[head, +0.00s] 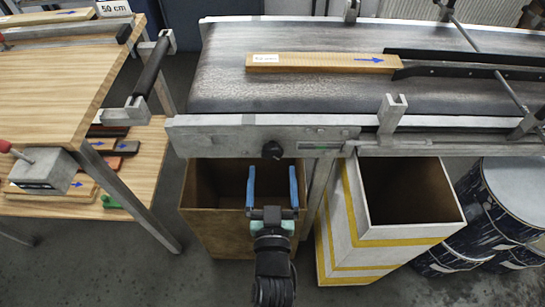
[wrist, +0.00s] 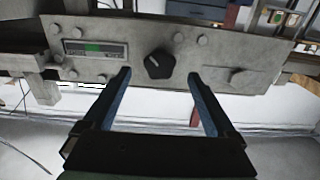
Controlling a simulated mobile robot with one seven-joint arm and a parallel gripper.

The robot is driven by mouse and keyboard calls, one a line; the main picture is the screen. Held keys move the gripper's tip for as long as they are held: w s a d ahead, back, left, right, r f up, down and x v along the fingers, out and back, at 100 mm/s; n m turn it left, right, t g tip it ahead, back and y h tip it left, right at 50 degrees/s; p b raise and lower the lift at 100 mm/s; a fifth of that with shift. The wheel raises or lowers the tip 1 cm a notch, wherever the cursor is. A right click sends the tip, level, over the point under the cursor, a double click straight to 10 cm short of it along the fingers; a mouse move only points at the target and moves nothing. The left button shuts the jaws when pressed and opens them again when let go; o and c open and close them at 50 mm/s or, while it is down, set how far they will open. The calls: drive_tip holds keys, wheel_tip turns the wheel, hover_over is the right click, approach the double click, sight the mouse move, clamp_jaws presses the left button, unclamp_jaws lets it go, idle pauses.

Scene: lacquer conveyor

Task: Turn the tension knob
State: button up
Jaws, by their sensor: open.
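The tension knob is a black round knob (wrist: 159,64) with a pale pointer line, mounted on the grey side panel (wrist: 210,50) of the conveyor. It also shows in the head view (head: 272,150), just under the conveyor's near edge. My gripper (head: 273,170) has two blue fingers, spread open with nothing between them. In the wrist view my gripper (wrist: 158,76) has its fingertips on either side of the knob's lower part in the picture. I cannot tell how much depth lies between the fingertips and the knob.
A small display with a green mark (wrist: 93,49) sits left of the knob. A wooden board (head: 320,62) lies on the dark belt (head: 230,90). Below stand a brown bin (head: 200,225) and a white-and-yellow bin (head: 345,240). Drums (head: 490,215) stand right, a wooden table (head: 70,75) left.

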sight(272, 156)
drive_tip(key=shift+w+b, duration=0.45)
drive_tip(key=shift+w, duration=2)
drive_tip(key=c, duration=1.4)
drive_tip(key=shift+o, duration=0.2)
drive_tip(key=shift+m, duration=1.4)
drive_tip(key=o, duration=1.4)
drive_tip(key=shift+c, duration=0.2)
drive_tip(key=s, duration=1.3)
